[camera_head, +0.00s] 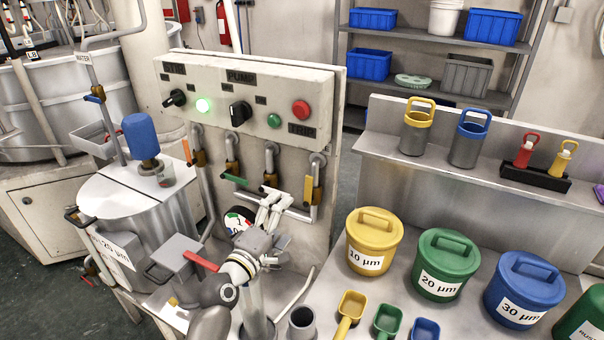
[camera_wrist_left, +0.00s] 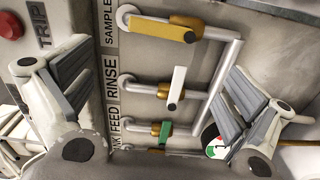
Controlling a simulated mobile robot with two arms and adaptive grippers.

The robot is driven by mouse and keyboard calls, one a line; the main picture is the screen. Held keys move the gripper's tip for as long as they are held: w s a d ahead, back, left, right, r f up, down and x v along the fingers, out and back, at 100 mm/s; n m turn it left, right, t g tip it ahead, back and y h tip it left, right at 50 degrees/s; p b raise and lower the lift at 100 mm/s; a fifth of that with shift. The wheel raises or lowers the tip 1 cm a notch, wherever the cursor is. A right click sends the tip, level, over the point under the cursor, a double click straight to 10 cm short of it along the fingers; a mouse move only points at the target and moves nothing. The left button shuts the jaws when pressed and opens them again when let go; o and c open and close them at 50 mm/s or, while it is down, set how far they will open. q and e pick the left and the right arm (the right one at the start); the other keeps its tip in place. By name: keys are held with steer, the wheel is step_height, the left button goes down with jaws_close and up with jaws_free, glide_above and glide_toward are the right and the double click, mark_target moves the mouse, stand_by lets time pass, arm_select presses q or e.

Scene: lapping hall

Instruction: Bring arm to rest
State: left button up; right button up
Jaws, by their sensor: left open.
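My left arm comes up from the bottom of the head view, and its gripper (camera_head: 272,207) is in front of the lower part of the valve panel (camera_head: 262,100). In the left wrist view the gripper (camera_wrist_left: 163,80) is wide open, one finger at each side. Nothing is held between the fingers. The white valve handle (camera_wrist_left: 177,86) labelled RINSE shows in the gap, apart from both fingers. The yellow SAMPLE handle (camera_wrist_left: 160,29) and green FEED handle (camera_wrist_left: 165,131) also show there. My right gripper is not in view.
A round gauge (camera_head: 238,218) is just left of the gripper. A steel tank (camera_head: 140,215) with a blue-topped motor (camera_head: 141,135) stands left. Lidded yellow (camera_head: 372,240), green (camera_head: 443,265) and blue (camera_head: 522,290) buckets stand right, with scoops in front.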

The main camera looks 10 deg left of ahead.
arm_select(q)
steer(key=s+f+m+g+y, duration=0.1)
steer(key=s+f+m+g, duration=0.8)
steer(key=s+f, duration=0.7)
steer(key=s+a+f+m+g+y, duration=0.1)
steer(key=s+a+m+g+y, duration=0.15)
steer(key=s, duration=0.75)
steer(key=s+a+f+m+g+y, duration=0.15)
steer(key=s+a+m, duration=0.25)
steer(key=s, duration=0.5)
step_height(320, 180, down, 27)
steer(key=s+g, duration=0.2)
steer(key=s, duration=0.1)
steer(key=s+a+f+g, duration=0.1)
steer(key=s+a+f, duration=0.2)
steer(key=s+f, duration=1.1)
steer(key=shift+s+f+y, duration=0.25)
steer(key=shift+s+y, duration=0.05)
steer(key=shift+s, duration=0.6)
steer(key=shift+m, duration=0.25)
steer(key=shift+c, duration=0.3)
